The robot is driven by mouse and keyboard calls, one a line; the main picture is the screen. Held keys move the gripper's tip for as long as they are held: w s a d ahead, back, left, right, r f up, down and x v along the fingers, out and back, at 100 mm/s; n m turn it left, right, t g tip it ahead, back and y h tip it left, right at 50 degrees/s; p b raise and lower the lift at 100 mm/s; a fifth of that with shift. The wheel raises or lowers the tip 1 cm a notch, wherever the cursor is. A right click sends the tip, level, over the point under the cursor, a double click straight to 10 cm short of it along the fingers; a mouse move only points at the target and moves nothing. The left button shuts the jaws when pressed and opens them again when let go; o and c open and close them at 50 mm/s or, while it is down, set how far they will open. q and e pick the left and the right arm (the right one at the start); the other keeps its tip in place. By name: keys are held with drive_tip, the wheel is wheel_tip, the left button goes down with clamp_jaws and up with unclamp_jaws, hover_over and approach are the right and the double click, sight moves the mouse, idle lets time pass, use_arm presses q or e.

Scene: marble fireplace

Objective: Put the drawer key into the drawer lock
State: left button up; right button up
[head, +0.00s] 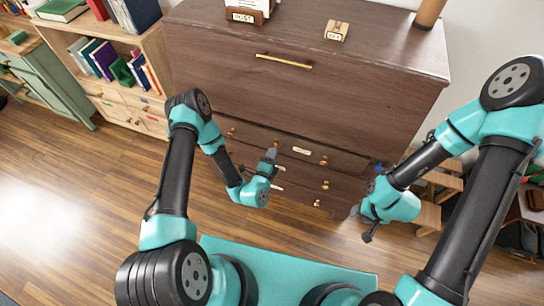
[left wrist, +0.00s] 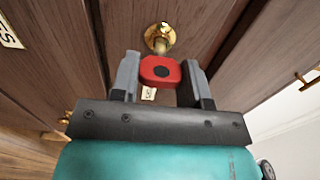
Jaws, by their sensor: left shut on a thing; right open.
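The drawer key has a red head with a dark round spot (left wrist: 160,71). My left gripper (head: 271,154) is shut on it, with a finger on either side of the head in the left wrist view (left wrist: 160,82). The round brass drawer lock (left wrist: 155,32) is on the dark wooden front directly beyond the key. The key's short shaft points at the lock and overlaps it in the picture; I cannot tell whether its tip is inside. The key is hidden in the head view. My right gripper (head: 361,214) is open and empty, to the right and apart from the dresser.
The dark wooden dresser (head: 300,95) has a long brass handle (head: 284,61) above several drawers with brass knobs. A bookcase (head: 125,60) stands at its left, and wooden steps (head: 430,215) at its right. Wood floor (head: 60,200) is clear at left.

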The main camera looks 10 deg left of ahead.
use_arm(q)
drive_tip(key=shift+w, duration=0.4)
idle(0.9)
idle(0.4)
